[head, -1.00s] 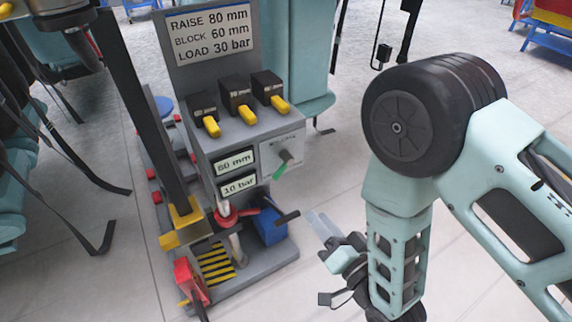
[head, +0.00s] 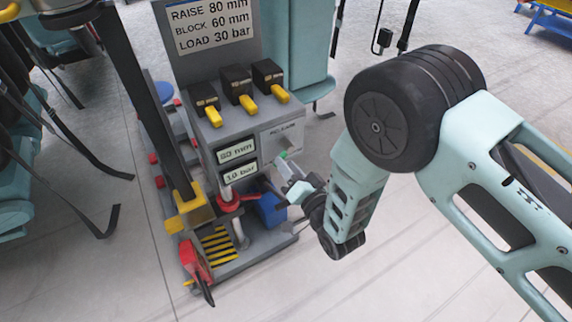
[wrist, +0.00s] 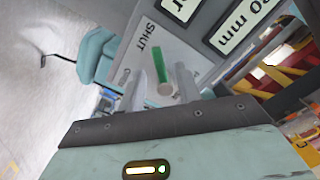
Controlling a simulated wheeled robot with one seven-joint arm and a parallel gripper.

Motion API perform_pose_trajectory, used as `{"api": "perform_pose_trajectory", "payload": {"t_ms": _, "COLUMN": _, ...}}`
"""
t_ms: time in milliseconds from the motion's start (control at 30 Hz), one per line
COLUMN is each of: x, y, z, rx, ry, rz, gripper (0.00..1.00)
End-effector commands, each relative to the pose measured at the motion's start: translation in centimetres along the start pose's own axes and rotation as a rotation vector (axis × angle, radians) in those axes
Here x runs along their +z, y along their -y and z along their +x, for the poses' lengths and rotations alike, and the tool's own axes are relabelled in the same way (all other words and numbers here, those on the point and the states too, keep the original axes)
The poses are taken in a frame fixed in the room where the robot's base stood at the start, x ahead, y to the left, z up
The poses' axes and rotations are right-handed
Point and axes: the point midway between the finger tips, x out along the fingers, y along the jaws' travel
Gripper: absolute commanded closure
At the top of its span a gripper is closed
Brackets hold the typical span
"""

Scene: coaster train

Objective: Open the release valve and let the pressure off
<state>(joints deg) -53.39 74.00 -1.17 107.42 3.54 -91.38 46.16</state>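The release valve is a grey panel (head: 279,139) on the right side of the pump stand, with a small green lever. In the wrist view the green lever (wrist: 162,66) points away from a round grey hub (wrist: 165,89), and the word SHUT is printed on the plate (wrist: 150,38) to its left. My gripper (wrist: 163,80) is open, with one finger on each side of the lever and a visible gap; I cannot tell whether either touches it. In the head view my gripper (head: 289,172) is at the panel and covers most of the lever.
Two displays read 80 mm (head: 236,151) and 10 bar (head: 240,172). Several yellow-handled switches (head: 248,103) stand above, under a sign (head: 210,24) reading raise 80 mm, block 60 mm, load 30 bar. A blue box (head: 270,209) and red collar (head: 228,204) sit below.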

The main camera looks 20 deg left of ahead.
Motion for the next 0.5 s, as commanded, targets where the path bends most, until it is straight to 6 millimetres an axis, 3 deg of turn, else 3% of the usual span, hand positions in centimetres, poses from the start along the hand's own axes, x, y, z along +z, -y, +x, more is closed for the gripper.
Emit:
{"api": "perform_pose_trajectory", "payload": {"t_ms": 200, "x": 0.0, "y": 0.02, "z": 1.35, "rx": 0.0, "ry": 0.0, "rz": 0.001, "gripper": 0.66}}
{"api": "perform_pose_trajectory", "payload": {"t_ms": 467, "x": -0.02, "y": 0.03, "z": 1.41, "rx": 0.001, "ry": 0.0, "rz": 0.001, "gripper": 0.66}}
{"api": "perform_pose_trajectory", "payload": {"t_ms": 500, "x": -0.02, "y": 0.03, "z": 1.41, "rx": 0.001, "ry": 0.0, "rz": 0.001, "gripper": 0.78}}
